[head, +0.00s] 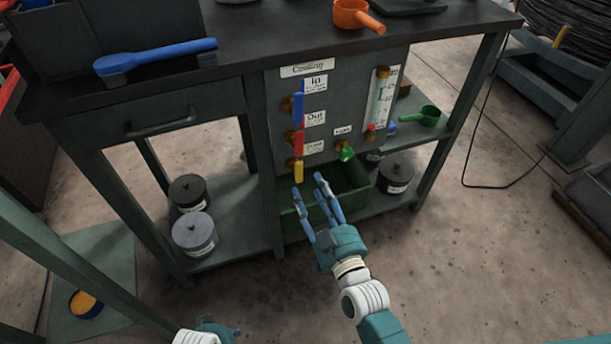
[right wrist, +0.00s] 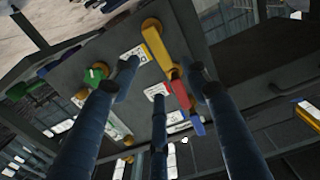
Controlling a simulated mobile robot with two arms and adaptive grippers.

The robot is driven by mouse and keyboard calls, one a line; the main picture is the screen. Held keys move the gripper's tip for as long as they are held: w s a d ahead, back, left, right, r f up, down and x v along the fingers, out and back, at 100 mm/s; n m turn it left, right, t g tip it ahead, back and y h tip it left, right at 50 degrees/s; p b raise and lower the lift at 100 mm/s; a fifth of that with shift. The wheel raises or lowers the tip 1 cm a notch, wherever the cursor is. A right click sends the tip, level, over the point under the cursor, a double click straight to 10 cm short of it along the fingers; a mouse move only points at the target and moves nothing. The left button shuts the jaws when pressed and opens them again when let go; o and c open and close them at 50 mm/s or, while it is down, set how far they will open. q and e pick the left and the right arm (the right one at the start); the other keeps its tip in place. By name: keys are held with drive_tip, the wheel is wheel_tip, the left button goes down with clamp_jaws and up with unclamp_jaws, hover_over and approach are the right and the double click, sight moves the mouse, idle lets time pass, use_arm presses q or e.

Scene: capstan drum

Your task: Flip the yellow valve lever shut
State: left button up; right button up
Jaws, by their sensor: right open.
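The yellow valve lever (head: 299,173) is the lowest of the three levers on the grey panel and hangs down from its brass fitting. In the right wrist view the yellow lever (right wrist: 154,48) shows beyond the fingertips, upside down. My right gripper (head: 308,184) is open and empty, with its blue fingers just below and in front of the yellow lever. I see no clear contact. In the right wrist view its fingers (right wrist: 160,85) are spread. A teal and white part of my left gripper (head: 208,332) shows at the bottom edge; its fingers are mostly cut off.
A blue lever (head: 298,105) and a red lever (head: 297,138) sit above the yellow one. A green knob (head: 345,150) is to the right. A green bin (head: 345,180) stands below. An orange ladle (head: 352,14) lies on the bench top.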

drive_tip(key=shift+v, duration=1.5)
